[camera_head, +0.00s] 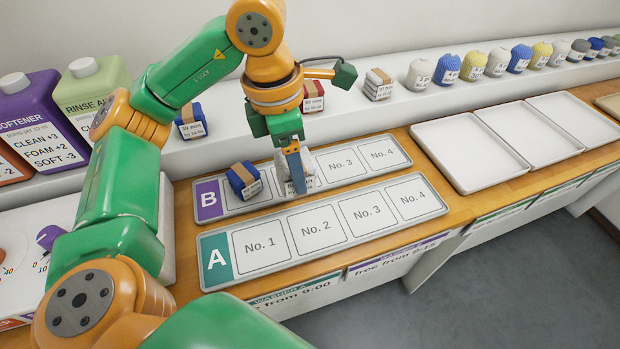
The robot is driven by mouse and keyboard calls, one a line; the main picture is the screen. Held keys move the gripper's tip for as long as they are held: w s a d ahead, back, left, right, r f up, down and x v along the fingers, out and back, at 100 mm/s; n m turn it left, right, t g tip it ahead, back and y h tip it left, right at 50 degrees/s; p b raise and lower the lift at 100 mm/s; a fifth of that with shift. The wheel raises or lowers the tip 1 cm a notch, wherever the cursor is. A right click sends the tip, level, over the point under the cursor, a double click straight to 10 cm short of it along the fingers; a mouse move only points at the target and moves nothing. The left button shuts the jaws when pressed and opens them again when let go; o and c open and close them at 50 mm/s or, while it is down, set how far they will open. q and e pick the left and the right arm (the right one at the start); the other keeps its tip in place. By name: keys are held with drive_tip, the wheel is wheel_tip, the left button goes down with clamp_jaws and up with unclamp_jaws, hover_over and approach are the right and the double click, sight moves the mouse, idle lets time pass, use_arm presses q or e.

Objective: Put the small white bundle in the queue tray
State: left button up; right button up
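A white bundle (309,165) with a printed label is at slot No. 2 of the queue tray B (404,154), upright. My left gripper (296,172) points down at it. One finger lies across the bundle's near face; the other finger is hidden, so I cannot tell whether the grip is closed or whether the bundle bears on the tray. Another small white bundle (378,86) with a brown band stands on the shelf behind. A blue bundle (244,181) with a brown band sits in slot No. 1 of tray B. My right gripper is out of view.
Tray A (217,271) lies empty in front of tray B. A blue bundle (191,121) and a red one (313,96) stand on the shelf (395,115), with several yarn balls further right. Detergent bottles (45,115) stand left. Empty white trays (470,155) lie right.

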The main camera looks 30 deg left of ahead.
use_arm(q)
drive_tip(key=w+a+f, duration=0.2)
drive_tip(key=w+f, duration=0.1)
drive_tip(key=w+a+f+p, duration=0.1)
drive_tip(key=w+a+f, duration=0.1)
drive_tip(key=w, duration=0.1)
drive_tip(key=w+a+f, duration=0.2)
drive_tip(key=w+f, duration=0.1)
drive_tip(key=shift+w+a+f+p, duration=0.1)
drive_tip(key=shift+a+f+p, duration=0.25)
wheel_tip(320, 180, down, 3)
drive_tip(key=shift+r+p, duration=0.15)
drive_tip(key=shift+p, duration=0.45)
drive_tip(key=shift+f, duration=0.2)
drive_tip(key=shift+f+b, duration=0.15)
drive_tip(key=shift+b, duration=0.15)
drive_tip(key=o, duration=1.4)
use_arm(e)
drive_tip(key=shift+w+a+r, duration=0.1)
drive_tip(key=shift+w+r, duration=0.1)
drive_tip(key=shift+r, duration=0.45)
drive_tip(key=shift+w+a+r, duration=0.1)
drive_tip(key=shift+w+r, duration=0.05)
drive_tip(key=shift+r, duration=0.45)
